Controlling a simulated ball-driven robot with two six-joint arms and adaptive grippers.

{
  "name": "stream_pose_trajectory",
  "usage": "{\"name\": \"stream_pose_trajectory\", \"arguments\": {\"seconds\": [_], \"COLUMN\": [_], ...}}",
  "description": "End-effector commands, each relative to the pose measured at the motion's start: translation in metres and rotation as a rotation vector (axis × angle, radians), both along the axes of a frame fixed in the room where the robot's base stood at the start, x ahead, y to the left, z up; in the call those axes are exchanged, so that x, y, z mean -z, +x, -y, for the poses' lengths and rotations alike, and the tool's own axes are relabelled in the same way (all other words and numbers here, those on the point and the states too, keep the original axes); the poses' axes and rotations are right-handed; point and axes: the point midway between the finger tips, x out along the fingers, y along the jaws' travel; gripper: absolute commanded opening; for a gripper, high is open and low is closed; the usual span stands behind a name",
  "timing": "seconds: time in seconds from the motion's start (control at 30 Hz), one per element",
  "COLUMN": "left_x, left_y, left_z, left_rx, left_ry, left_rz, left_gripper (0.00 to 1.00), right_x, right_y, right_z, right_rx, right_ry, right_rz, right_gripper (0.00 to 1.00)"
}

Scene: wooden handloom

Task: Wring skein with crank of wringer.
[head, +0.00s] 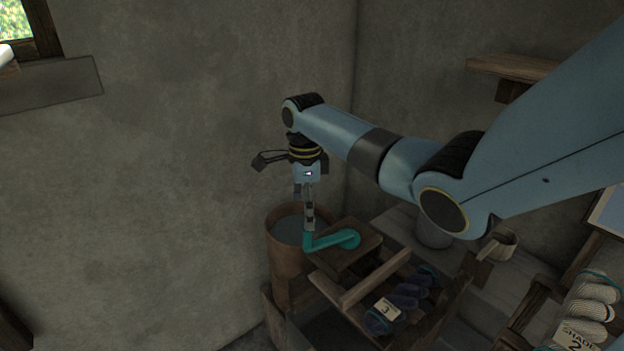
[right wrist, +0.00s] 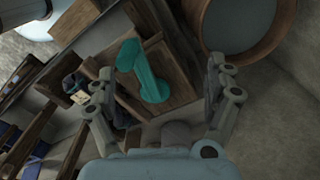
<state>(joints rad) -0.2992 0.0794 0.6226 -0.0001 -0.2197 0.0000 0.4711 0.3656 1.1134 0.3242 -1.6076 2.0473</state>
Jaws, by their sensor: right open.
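The wringer (head: 366,233) is a wooden block with a teal crank (head: 330,241) on its top, beside a round tub. The crank also shows in the right wrist view (right wrist: 150,77), lying between the spread fingers. My right gripper (head: 308,214) points down over the crank's outer end; its open fingers also show in the right wrist view (right wrist: 158,88). Whether a finger touches the crank is unclear. A dark blue-purple skein (head: 407,296) with a "3" tag lies in a wooden rack; I see no skein on the wringer. My left gripper is out of view.
The brown tub (head: 283,257) holds greyish liquid, left of the wringer. A pale skein (head: 592,308) tagged "SHADE 2" lies at the lower right. A small wooden cup (head: 497,246) stands on the bench. A wall shelf (head: 508,68) juts out at upper right.

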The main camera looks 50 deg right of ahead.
Motion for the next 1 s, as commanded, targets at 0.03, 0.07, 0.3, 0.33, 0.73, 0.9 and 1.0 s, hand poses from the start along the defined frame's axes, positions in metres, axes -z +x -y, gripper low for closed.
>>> {"name": "stream_pose_trajectory", "arguments": {"seconds": [0.03, 0.07, 0.3, 0.33, 0.73, 0.9, 1.0], "left_x": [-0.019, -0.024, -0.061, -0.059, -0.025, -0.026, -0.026], "left_y": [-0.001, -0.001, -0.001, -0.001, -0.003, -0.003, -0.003], "left_z": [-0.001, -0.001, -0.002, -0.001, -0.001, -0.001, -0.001], "left_rx": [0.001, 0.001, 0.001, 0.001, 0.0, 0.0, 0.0], "left_ry": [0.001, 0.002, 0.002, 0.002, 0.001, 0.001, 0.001], "left_rz": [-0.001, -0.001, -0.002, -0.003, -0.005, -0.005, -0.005], "left_gripper": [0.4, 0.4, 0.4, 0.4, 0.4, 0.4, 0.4], "right_x": [-0.007, -0.007, -0.005, 0.0, 0.052, 0.052, 0.051], "right_y": [-0.007, -0.009, -0.032, -0.033, -0.031, -0.031, -0.031], "right_z": [-0.006, -0.008, -0.028, -0.028, -0.027, -0.027, -0.027], "right_rx": [-0.001, -0.001, -0.001, 0.0, 0.0, -0.001, -0.001], "right_ry": [0.002, 0.001, 0.002, 0.001, 0.001, 0.001, 0.001], "right_rz": [-0.004, -0.003, -0.003, -0.002, 0.001, 0.001, 0.001], "right_gripper": [0.87, 0.87, 0.87, 0.87, 0.87, 0.87, 0.85]}}
